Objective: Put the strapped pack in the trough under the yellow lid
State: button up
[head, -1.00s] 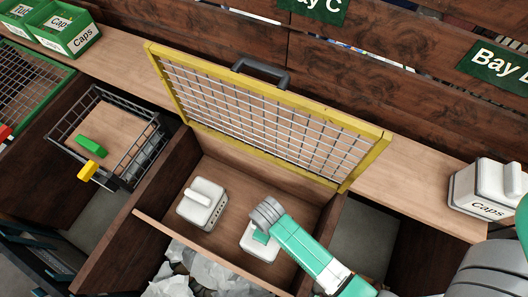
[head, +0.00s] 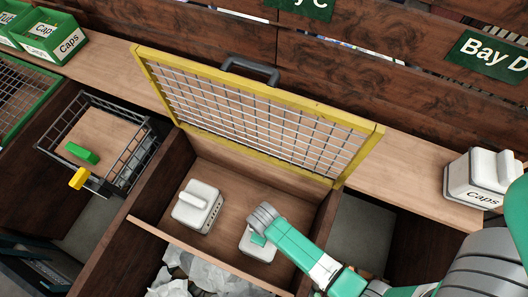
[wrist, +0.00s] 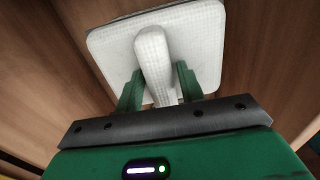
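The yellow lid (head: 158,95), a frame with wire mesh and a dark handle, stands raised behind the wooden trough (head: 270,187). My gripper (head: 256,238) reaches down into the trough's right part, at a white pack (head: 262,252). In the wrist view, this pack (wrist: 105,45) has a pale raised grip (wrist: 153,52) between my two green fingers (wrist: 159,84). Contact is unclear. The pack appears low, at or near the floor; no strap is discernible. A second white pack (head: 197,207) with a raised top grip sits left of it in the trough.
Crumpled white paper (head: 190,272) fills the front compartment. A white box marked Caps (head: 470,180) stands on the right ledge. Green Caps bins (head: 55,38) are upper left.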

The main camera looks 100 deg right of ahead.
jog(key=shift+o, duration=0.7)
notch_tip(320, 180, up, 12)
jog(key=p, duration=0.1)
jog(key=shift+r, duration=0.2)
